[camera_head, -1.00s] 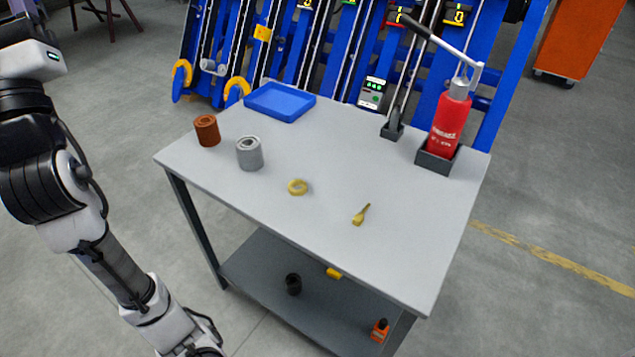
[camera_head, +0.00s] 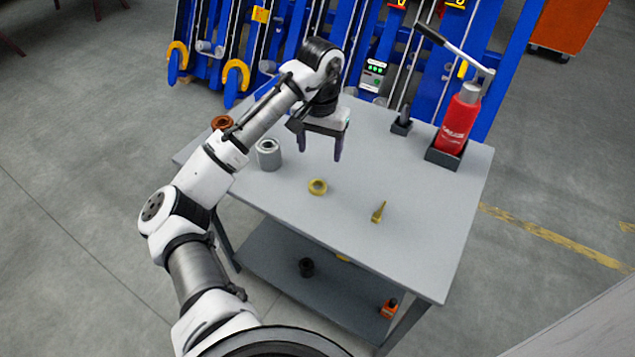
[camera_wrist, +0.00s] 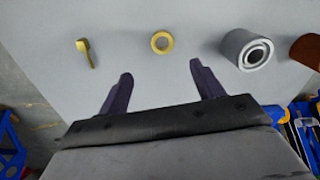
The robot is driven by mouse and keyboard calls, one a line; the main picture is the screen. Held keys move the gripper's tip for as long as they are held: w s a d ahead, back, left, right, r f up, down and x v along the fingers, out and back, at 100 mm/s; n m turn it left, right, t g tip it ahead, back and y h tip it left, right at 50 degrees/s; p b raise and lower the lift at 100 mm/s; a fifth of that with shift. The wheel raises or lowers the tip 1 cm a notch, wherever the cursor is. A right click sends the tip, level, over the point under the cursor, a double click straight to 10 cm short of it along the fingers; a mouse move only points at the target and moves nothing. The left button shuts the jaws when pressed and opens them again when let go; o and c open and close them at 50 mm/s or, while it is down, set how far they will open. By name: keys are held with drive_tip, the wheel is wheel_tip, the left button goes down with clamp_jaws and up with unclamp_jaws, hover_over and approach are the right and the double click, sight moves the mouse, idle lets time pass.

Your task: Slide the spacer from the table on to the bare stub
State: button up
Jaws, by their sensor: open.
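A thick grey sleeve (camera_head: 266,162) with a bore stands upright near the left edge of the grey table (camera_head: 400,240). A rusty brown sleeve (camera_head: 221,121) stands behind it, partly hidden by my arm. Either may be the spacer; I cannot tell which. My gripper (camera_head: 320,154) is open and empty above the table, right of the grey sleeve. In the wrist view, the grey sleeve (camera_wrist: 237,48) lies right of my fingers (camera_wrist: 161,72), and the brown sleeve (camera_wrist: 305,50) is cut by the edge. Short silver stubs (camera_head: 206,47) show on the blue chassis (camera_head: 235,78).
A brass ring (camera_head: 310,190) and small brass tool (camera_head: 378,213) lie in front of my gripper. A red bottle jack (camera_head: 459,125) and black holder (camera_head: 401,127) stand at the right. The lower shelf (camera_head: 340,305) holds small items. My arm hides the blue tray.

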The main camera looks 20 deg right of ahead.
hover_over(318, 188)
drive_tip(key=f, duration=0.6)
drive_tip(key=shift+s+d+f, duration=0.1)
drive_tip(key=shift+s+f, duration=0.15)
drive_tip(key=shift+f, duration=0.05)
drive_tip(key=shift+w+f+p, duration=0.2)
drive_tip(key=shift+f+p, duration=0.9)
drive_tip(key=shift+f, duration=1.7)
drive_tip(key=c, duration=1.2)
drive_tip(key=shift+o, duration=0.2)
drive_tip(key=shift+r, duration=0.1)
